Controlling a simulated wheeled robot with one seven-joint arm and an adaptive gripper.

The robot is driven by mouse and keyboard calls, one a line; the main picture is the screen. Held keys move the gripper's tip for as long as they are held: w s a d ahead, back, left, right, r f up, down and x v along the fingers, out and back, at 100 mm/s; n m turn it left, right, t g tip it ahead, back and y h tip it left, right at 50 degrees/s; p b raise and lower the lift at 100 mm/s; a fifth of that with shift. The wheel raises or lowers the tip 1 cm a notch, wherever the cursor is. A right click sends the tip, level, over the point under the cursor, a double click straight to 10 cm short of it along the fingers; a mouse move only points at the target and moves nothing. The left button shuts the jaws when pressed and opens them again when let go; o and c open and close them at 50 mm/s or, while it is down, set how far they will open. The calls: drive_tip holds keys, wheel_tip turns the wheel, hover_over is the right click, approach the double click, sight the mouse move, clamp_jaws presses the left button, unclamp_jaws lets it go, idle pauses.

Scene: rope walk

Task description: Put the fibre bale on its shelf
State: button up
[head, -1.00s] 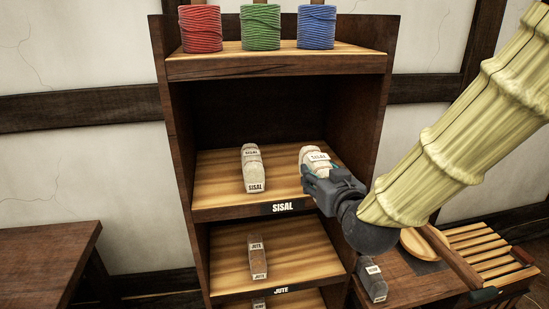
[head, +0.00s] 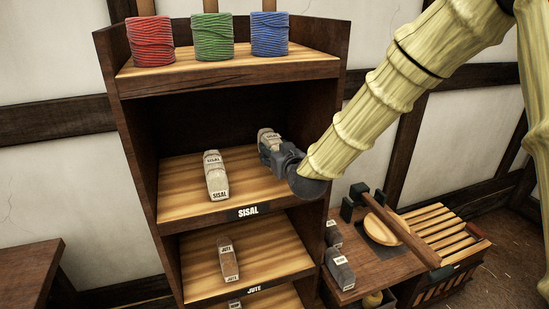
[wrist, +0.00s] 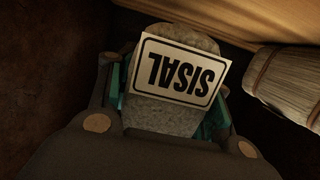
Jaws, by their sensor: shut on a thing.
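My gripper (head: 277,154) is shut on a pale fibre bale (head: 267,138) with a SISAL label. The bale also shows between the fingers in the wrist view (wrist: 178,112), its label upside down there. In the head view my gripper and bale are inside the compartment marked SISAL, on its right side. The SISAL shelf (head: 180,197) has another sisal bale (head: 215,176) lying to the left, apart from the held one. That bale seems to be the pale shape at right in the wrist view (wrist: 292,85). I cannot tell whether the held bale touches the shelf board.
Red (head: 150,41), green (head: 212,37) and blue (head: 270,34) rope spools stand on top of the unit. A jute bale (head: 229,259) lies on the shelf below. Grey bales (head: 340,268) and a scale with a round pan (head: 386,229) are on the low table at right.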

drive_tip(key=shift+w, duration=0.25)
drive_tip(key=shift+f+p, duration=0.75)
drive_tip(key=shift+f, duration=0.95)
drive_tip(key=shift+f, duration=0.1)
drive_tip(key=shift+f, duration=0.15)
drive_tip(key=o, duration=1.2)
drive_tip(key=shift+s+r, duration=0.15)
drive_tip(key=shift+r, duration=0.1)
drive_tip(key=b+v, duration=0.3)
drive_tip(key=v, duration=0.8)
drive_tip(key=shift+s+d, duration=0.15)
drive_tip(key=shift+s, duration=0.2)
